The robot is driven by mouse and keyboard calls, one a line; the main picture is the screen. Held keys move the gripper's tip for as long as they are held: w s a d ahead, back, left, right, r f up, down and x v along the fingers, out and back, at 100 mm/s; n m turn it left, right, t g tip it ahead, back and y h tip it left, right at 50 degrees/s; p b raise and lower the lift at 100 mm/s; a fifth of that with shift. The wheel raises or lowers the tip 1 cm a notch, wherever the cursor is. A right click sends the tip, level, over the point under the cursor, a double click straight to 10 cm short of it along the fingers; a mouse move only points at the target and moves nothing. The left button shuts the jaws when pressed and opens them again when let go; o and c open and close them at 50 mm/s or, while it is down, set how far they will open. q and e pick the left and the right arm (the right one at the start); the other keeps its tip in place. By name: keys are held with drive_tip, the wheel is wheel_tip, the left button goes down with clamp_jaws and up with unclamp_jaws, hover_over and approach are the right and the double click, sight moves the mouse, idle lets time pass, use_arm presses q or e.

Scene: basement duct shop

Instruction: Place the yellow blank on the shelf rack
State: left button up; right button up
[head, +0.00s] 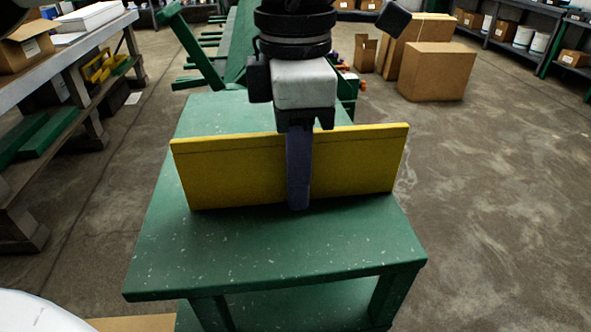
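The yellow blank (232,172) is a flat, wide panel standing on its long edge on the green table (290,250). My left gripper (299,170) comes down from above at the middle of the blank. One dark finger lies against or just before its near face, reaching the bottom edge. The other finger is hidden behind the blank, so I cannot tell whether the grip is closed. My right gripper is out of view. Shelving with boxes (527,52) stands at the far right; I cannot tell if it is the shelf rack.
A grey-topped bench with a lower shelf (62,65) stands at left, holding boxes and green pieces. Cardboard boxes (437,72) stand on the floor behind the table to the right. A green frame (232,45) is behind the table. The concrete floor at right (500,190) is clear.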

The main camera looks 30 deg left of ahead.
use_arm(q)
drive_tip(key=shift+r, duration=0.25)
wheel_tip(320, 180, up, 12)
drive_tip(key=shift+f+p, duration=0.1)
drive_tip(key=shift+p, duration=0.5)
